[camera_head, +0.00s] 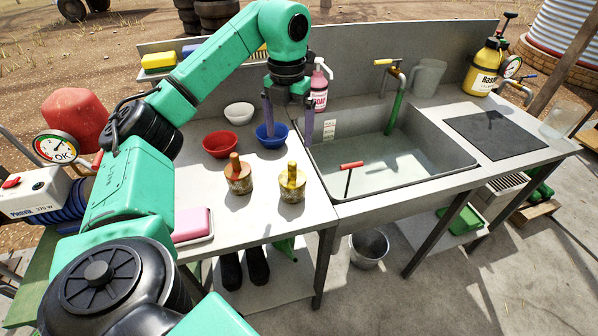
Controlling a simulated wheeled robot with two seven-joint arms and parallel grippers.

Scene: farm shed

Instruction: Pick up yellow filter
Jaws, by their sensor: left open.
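The yellow filter (292,183) stands upright on the counter, a brassy mesh body with a yellow top and knob. A similar filter with an orange knob (238,175) stands to its left. My left gripper (288,125) is open and empty, fingers pointing down, behind and above the yellow filter in the picture. One finger overlaps the blue bowl (271,137) and the other is in front of the sink's left end. Whether the fingers touch anything is hard to tell. My right gripper is not in view.
A red bowl (220,144), a white bowl (239,113) and a pink soap bottle (319,88) stand nearby. The sink (390,160) with a red-handled tool is to the right. The counter in front of the filters is clear.

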